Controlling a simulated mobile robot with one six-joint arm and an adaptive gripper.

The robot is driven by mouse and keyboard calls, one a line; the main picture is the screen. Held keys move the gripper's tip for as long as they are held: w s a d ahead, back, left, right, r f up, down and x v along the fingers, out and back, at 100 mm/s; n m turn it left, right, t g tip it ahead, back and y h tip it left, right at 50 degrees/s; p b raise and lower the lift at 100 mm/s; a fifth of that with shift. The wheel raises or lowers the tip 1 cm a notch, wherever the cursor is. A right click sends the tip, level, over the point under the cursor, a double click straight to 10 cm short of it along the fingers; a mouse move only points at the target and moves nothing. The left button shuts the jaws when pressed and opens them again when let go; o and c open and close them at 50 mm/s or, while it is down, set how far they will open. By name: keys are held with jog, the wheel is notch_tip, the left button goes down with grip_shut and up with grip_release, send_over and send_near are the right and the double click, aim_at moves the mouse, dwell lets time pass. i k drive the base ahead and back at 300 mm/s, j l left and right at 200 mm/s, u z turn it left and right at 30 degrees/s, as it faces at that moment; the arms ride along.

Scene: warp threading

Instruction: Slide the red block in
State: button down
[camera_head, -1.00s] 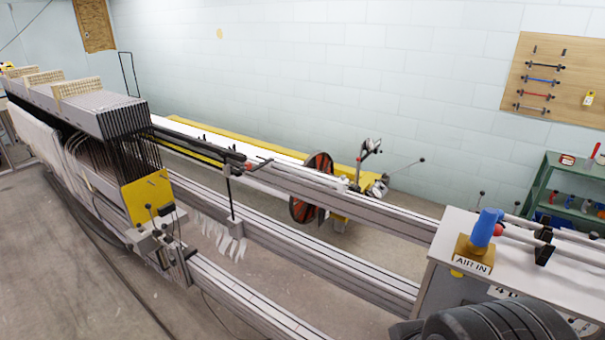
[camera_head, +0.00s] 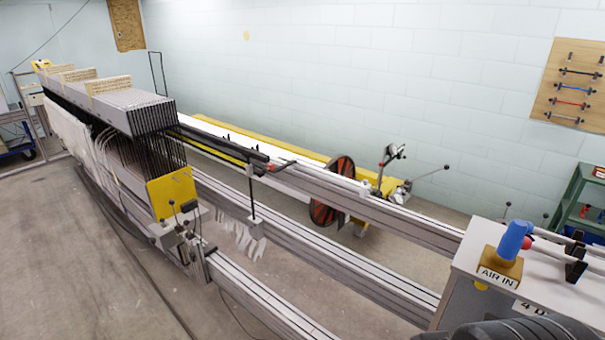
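A small red piece (camera_head: 271,168) sits at the near end of the dark bar on the upper rail, beside a thin rod that points right. It is the only block-like red thing I see on the rails, but it is too small to tell whether it is the red block or how it is seated. The loom's dark warp frame (camera_head: 150,118) stands at the left, with a yellow plate (camera_head: 171,195) at its near end. A rounded black part of my own body shows at the bottom right edge. My gripper's fingers are not in view.
A white cabinet with a blue valve (camera_head: 514,240) on an "AIR IN" block stands at the right, with a red knob (camera_head: 528,243) beside it. Long grey rails (camera_head: 330,262) run between loom and cabinet. A red-and-black disc (camera_head: 332,190) stands behind. Floor at lower left is clear.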

aim_at(270, 168)
jog(key=i+j, duration=0.1)
jog(key=j, duration=0.4)
jog(key=i+j+z, duration=0.1)
jog(key=j, duration=0.4)
jog(key=i+j, duration=0.15)
jog(key=j, duration=0.35)
jog(key=i+l+z, duration=0.1)
jog(key=i, duration=0.6)
jog(key=i+l, duration=0.2)
jog(key=i, duration=0.5)
jog(key=l+z, duration=0.05)
